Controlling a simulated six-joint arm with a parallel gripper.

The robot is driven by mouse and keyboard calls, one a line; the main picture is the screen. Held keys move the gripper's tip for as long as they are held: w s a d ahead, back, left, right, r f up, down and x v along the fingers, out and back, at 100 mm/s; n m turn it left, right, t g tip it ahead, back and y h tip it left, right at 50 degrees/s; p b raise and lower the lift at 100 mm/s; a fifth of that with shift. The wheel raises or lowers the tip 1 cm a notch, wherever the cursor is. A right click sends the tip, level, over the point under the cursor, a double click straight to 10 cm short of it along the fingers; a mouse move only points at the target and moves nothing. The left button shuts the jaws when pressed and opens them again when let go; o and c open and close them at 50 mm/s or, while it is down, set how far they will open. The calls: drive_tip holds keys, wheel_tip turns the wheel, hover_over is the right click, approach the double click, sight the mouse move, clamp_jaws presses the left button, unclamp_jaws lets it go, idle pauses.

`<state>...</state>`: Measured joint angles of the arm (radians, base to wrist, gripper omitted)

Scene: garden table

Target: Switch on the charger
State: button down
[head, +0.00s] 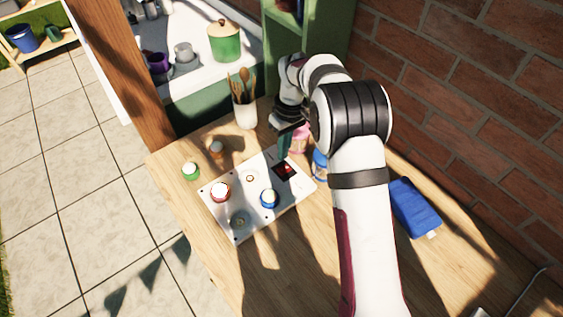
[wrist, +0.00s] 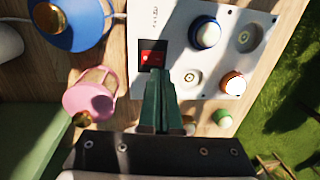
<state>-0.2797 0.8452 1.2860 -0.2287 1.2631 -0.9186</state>
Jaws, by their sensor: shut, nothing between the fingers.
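The charger is a white panel (head: 222,204) lying on the wooden table, and it also shows in the wrist view (wrist: 216,62). Its red rocker switch (wrist: 152,57) sits in a dark square frame near one corner; in the head view the switch (head: 286,171) shows as a dark red patch. My gripper (wrist: 158,73) has its green fingers together, with nothing between them. The fingertips are right at the switch's near edge in the wrist view; I cannot tell if they touch it. In the head view my gripper (head: 284,153) is just behind the switch.
A blue-ringed dome (wrist: 205,33) and an orange-ringed dome (wrist: 232,83) sit on the panel beside empty round sockets. A pink lantern (wrist: 90,98) and a blue lantern (wrist: 72,35) stand close to the fingers. A utensil pot (head: 245,113) stands behind; a blue bottle (head: 414,207) lies right.

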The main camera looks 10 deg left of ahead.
sight(280, 171)
drive_tip(key=shift+s+a+f, duration=0.1)
drive_tip(key=shift+s+f, duration=0.05)
drive_tip(key=shift+f, duration=1.2)
drive_tip(key=shift+s+a+f, duration=0.1)
drive_tip(key=shift+f, duration=1.2)
drive_tip(key=shift+s+a+f, duration=0.1)
drive_tip(key=shift+f, duration=0.1)
drive_tip(key=shift+w+d+r, duration=0.2)
drive_tip(key=shift+w+d, duration=0.4)
wheel_tip(280, 171, up, 14)
drive_tip(key=w+d, duration=0.1)
